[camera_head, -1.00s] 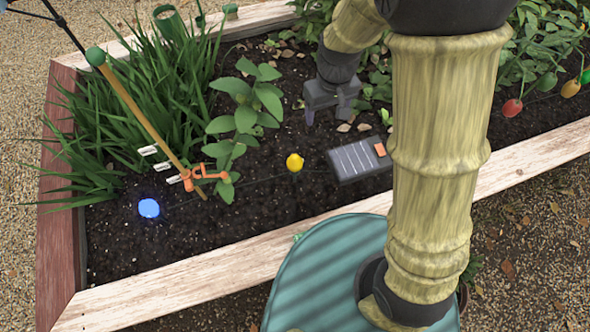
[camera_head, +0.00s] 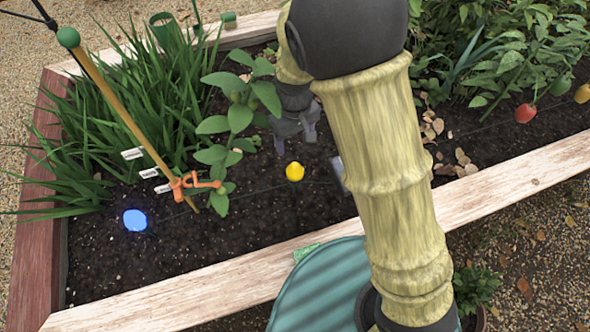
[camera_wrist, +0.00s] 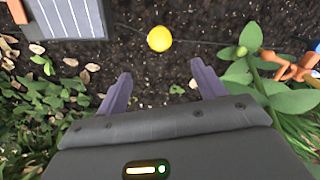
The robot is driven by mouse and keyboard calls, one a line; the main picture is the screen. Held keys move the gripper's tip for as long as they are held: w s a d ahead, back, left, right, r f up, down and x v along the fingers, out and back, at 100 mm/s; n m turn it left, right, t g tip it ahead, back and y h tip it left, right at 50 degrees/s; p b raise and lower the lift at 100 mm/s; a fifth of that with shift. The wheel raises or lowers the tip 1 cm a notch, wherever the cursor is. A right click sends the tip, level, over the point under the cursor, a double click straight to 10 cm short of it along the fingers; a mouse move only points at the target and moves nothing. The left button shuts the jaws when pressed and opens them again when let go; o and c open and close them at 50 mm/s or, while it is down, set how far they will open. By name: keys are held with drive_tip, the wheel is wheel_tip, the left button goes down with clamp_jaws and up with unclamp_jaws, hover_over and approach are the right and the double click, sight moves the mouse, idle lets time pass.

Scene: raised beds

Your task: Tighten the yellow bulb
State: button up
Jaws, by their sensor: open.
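The yellow bulb (camera_head: 295,171) sits on the dark soil near the middle of the bed, on a thin dark wire. It also shows in the wrist view (camera_wrist: 160,38), beyond my fingertips and roughly between their lines. My gripper (camera_head: 300,135) is open and empty above the soil, behind the bulb as the head camera sees it. In the wrist view its two purple-grey fingers (camera_wrist: 160,82) are spread apart and do not touch the bulb. The bulb's base and socket cannot be made out.
A lit blue bulb (camera_head: 135,220) lies on the soil at left. A wooden stake (camera_head: 125,115) with an orange clip (camera_head: 190,185) stands beside a leafy plant (camera_head: 225,150). A solar panel (camera_wrist: 68,18) is near the yellow bulb. Red, green and yellow bulbs hang at right.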

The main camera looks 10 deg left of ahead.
sight(295, 170)
wheel_tip(295, 170, down, 16)
drive_tip(key=b, duration=0.6)
drive_tip(key=shift+f, duration=0.1)
drive_tip(key=c, duration=1)
drive_tip(key=shift+o, duration=0.2)
